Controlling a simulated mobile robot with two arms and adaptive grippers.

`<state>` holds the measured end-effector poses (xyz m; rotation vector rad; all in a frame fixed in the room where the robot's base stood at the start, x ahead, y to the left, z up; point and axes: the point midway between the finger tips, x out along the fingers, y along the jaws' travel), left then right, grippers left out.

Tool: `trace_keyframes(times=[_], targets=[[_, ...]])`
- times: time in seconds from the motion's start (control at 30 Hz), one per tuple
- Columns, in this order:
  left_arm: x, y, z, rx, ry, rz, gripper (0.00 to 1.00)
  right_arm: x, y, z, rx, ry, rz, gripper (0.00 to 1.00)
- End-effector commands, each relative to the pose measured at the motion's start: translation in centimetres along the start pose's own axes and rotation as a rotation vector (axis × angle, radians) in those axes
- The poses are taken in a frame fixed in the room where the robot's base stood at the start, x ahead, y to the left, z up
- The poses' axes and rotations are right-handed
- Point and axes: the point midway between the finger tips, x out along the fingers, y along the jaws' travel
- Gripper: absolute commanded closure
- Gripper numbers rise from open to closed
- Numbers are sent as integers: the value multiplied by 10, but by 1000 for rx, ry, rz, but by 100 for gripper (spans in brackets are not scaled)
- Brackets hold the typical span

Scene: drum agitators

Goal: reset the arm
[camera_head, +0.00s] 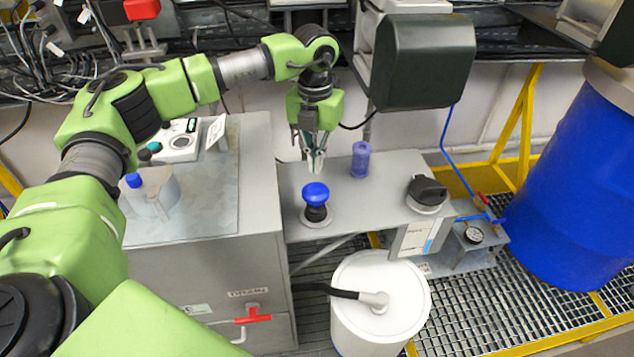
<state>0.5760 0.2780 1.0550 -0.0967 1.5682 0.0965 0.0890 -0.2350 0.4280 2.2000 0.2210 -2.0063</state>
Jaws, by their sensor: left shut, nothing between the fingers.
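My left arm (128,113) is green with grey and black joints. It comes in from the left, arches over the grey cabinet and points down at its far end. My left gripper (315,163) is shut and empty. Its fingertips hang just above and behind a blue mushroom-shaped knob (316,192) on a black stem, apart from it as far as I can tell. The knob stands on a grey panel (350,200). My right gripper is not in view.
A purple cylinder (360,159) and a black rotary knob (427,190) stand on the same panel. A dark box (422,62) hangs close right of the gripper. A white drum (380,300) stands below, a large blue drum (575,185) at right. A red valve handle (253,316) sticks out.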

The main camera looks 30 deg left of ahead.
Motion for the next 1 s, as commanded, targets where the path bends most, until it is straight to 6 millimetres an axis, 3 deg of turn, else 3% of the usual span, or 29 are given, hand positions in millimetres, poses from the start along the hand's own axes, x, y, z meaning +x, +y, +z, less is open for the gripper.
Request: trace_keyframes(times=[0.13,0.67,0.77,0.83,1.0], targets=[[-14,0,0,0,0,0,100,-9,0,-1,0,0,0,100],[-10,-6,-1,10,1,-14,100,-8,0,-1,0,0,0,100],[0,-33,-6,51,4,-82,100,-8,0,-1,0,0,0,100],[11,-68,-14,98,6,-175,100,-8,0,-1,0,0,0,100],[24,-184,-52,211,17,-524,100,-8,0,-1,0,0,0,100]])
